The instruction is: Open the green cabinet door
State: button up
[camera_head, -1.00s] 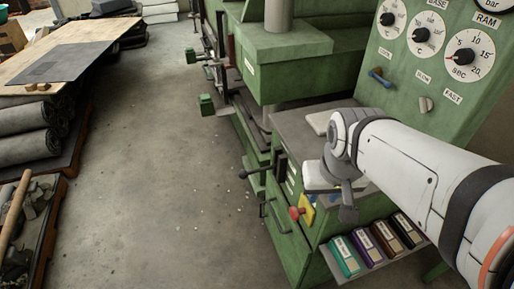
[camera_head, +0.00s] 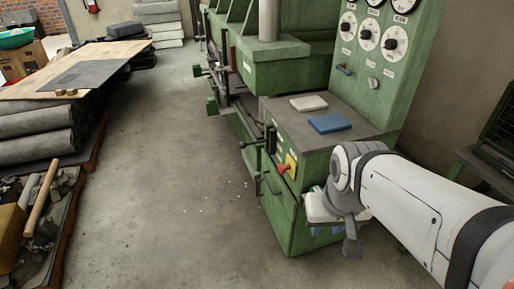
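The green cabinet is the lower part of the green press in the centre. Its door (camera_head: 278,216) faces left and looks shut. A dark handle (camera_head: 259,187) is on the door, near its upper left edge. My gripper (camera_head: 335,222) is at the right end of the cabinet, pointing down, to the right of the door and apart from the handle. Its fingers are small and partly hidden by my wrist, so I cannot see whether it is open or shut.
A red knob on a yellow plate (camera_head: 287,167) and a black lever (camera_head: 250,143) stick out above the door. A blue pad (camera_head: 330,123) lies on the cabinet top. Bare floor (camera_head: 170,190) lies left of the cabinet. A pallet with sheet rolls (camera_head: 40,130) stands at the left.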

aim_at(281, 223)
jog(key=u, duration=0.55)
jog(key=i, duration=1)
jog(key=z, duration=0.05)
